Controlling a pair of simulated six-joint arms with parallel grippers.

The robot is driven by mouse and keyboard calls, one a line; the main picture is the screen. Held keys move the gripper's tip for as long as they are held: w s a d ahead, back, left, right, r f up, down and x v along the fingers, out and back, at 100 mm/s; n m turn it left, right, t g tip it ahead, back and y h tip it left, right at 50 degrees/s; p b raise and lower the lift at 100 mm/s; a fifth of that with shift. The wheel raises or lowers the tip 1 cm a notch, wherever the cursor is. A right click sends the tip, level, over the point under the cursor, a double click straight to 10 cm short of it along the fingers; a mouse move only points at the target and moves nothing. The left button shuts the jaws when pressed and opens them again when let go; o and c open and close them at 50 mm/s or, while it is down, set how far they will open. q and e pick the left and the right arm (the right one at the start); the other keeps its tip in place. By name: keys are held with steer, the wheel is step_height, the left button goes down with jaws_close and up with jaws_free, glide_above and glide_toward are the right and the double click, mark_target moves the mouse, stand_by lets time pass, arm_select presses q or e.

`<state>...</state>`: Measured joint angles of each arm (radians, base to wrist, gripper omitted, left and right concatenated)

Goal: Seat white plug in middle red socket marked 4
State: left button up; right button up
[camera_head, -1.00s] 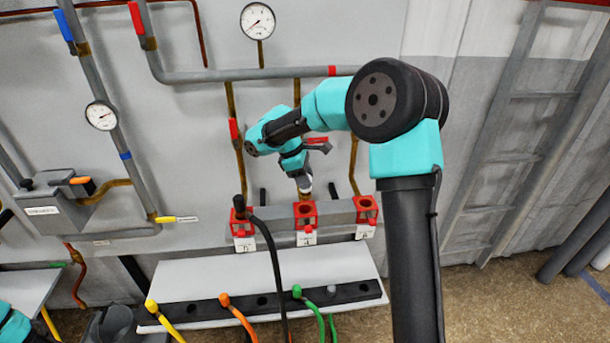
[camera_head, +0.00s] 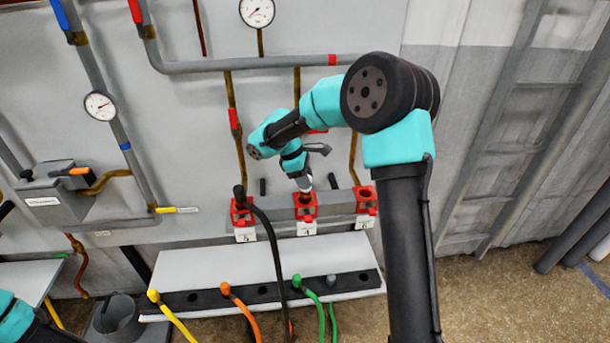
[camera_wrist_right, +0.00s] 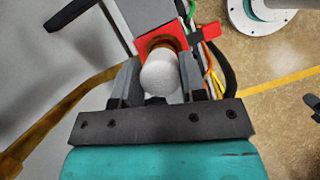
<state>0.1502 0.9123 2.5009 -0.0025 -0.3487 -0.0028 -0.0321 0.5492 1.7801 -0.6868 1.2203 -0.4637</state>
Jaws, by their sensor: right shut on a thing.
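The white plug (camera_wrist_right: 160,75) is between the two fingers of my right gripper (camera_wrist_right: 160,82), which is shut on it. In the right wrist view, the plug's rounded white end faces the camera and overlaps the middle red socket (camera_wrist_right: 168,42). In the head view, my right gripper (camera_head: 305,184) is right above the middle red socket (camera_head: 305,207), and a bit of the white plug shows there. A white tag (camera_head: 308,228) hangs below this socket, its mark too small to read surely. How deep the plug sits is hidden. My left gripper is out of view.
A red socket (camera_head: 241,211) on the left has a black cable (camera_head: 268,235) at it. Another red socket (camera_head: 365,197) is on the right. Below, a light shelf (camera_head: 215,268) has a dark strip with yellow, orange and green cable ends. Pipes and gauges line the wall.

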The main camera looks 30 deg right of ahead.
steer(key=shift+f, duration=2.15)
steer(key=shift+f, duration=0.15)
steer(key=shift+c, duration=0.3)
steer(key=shift+s+f, duration=0.1)
steer(key=o, duration=1.1)
steer(key=shift+o, duration=0.2)
steer(key=v, duration=1.7)
steer(key=shift+r, duration=0.3)
